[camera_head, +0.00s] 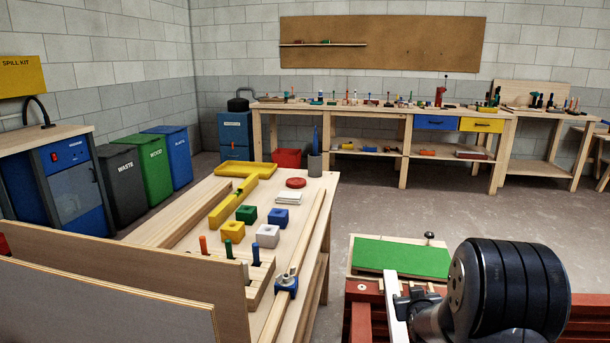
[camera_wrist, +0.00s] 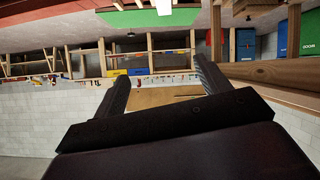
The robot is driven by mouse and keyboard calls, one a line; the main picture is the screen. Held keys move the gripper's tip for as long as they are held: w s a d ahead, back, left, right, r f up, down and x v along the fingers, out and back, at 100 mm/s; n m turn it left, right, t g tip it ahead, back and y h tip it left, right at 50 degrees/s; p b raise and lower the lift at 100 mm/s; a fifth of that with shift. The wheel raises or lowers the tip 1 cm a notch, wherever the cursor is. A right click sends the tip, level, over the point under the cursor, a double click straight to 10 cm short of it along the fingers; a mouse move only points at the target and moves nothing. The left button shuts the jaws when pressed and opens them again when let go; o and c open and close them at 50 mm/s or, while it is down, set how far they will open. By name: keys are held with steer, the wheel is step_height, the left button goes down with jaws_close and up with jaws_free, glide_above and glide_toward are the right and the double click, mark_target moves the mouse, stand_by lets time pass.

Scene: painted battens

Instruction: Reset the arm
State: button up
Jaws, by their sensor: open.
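My gripper (camera_wrist: 161,76) shows in the wrist view with its two dark fingers spread wide apart. It is open, and nothing sits between the fingers; the far wall and brown board show through the gap. The wrist view looks upside down, with the floor towards the top. In the head view my arm is at the lower right, its large black joint in front, and the fingers cannot be made out clearly there. A green board (camera_head: 402,258) lies beside my arm; it also shows at the top of the wrist view (camera_wrist: 150,17).
A wooden workbench (camera_head: 312,215) stands left of my arm with coloured blocks (camera_head: 268,236), a yellow tray (camera_head: 246,168) and long battens. Waste bins (camera_head: 148,168) stand at the left. A long bench (camera_head: 385,112) lines the back wall. Grey floor between is clear.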

steer(key=s+a+r+n+y+p, duration=0.2)
steer(key=s+r+p, duration=0.1)
steer(key=r+p, duration=0.4)
steer(key=s+a+r+n+y+p, duration=0.2)
steer(key=s+r+n+y+p, duration=0.1)
steer(key=r+p, duration=0.4)
steer(key=shift+s+a+r, duration=0.4)
steer(key=shift+r, duration=0.85)
